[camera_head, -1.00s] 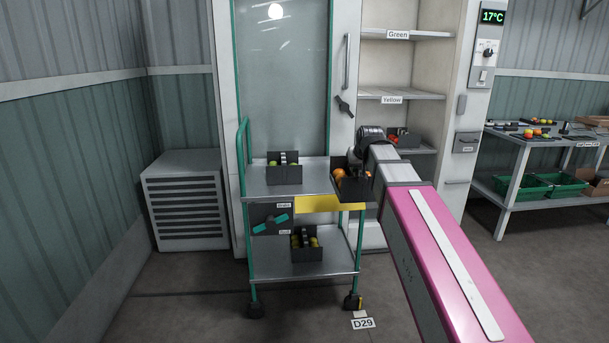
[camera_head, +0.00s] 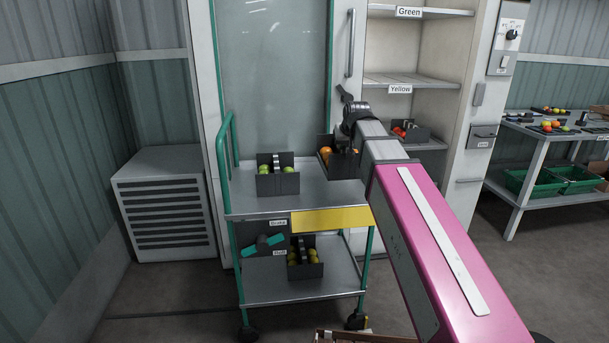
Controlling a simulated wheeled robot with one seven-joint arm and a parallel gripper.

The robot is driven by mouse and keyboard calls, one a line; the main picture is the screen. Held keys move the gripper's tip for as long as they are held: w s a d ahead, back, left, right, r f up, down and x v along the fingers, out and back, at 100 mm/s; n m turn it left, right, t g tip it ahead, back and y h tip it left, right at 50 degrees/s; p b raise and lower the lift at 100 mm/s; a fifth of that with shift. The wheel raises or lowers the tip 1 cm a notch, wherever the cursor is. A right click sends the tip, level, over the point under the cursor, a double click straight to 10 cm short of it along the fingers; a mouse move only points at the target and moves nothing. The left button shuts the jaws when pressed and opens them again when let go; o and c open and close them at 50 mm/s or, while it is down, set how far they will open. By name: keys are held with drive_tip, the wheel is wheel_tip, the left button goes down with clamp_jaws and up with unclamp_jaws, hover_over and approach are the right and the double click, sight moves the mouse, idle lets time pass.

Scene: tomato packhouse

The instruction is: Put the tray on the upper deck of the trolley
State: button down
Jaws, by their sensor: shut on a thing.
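The trolley has green posts and two grey decks. My gripper (camera_head: 345,138) is shut on a dark tray (camera_head: 343,168) with orange tomatoes, at the right part of the upper deck (camera_head: 300,202). The tray overlaps the deck in the picture; I cannot tell whether it touches it. My arm hides its right side and most of the jaws. A second dark tray (camera_head: 278,184) with green tomatoes stands on the upper deck to the left. A third tray (camera_head: 305,271) with yellow tomatoes stands on the lower deck (camera_head: 290,293).
A cold cabinet with a glass door (camera_head: 270,80) stands right behind the trolley. A vented grey box (camera_head: 165,205) is at left, a bench (camera_head: 550,130) at right. Upper deck is bare between the two trays.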

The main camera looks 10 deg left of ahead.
sight(333, 149)
drive_tip(key=shift+w+a+r+x, duration=0.25)
drive_tip(key=shift+a+x, duration=0.05)
drive_tip(key=shift+x, duration=2.35)
drive_tip(key=shift+w+a+r+x, duration=0.25)
drive_tip(key=shift+a+x, duration=0.1)
drive_tip(key=shift+x, duration=2.3)
drive_tip(key=shift+w+a+r+x, duration=0.25)
drive_tip(key=shift+a+x, duration=0.05)
drive_tip(key=shift+x, duration=2.35)
drive_tip(key=c, duration=1)
unclamp_jaws()
drive_tip(key=shift+f, duration=0.1)
drive_tip(key=v, duration=1.2)
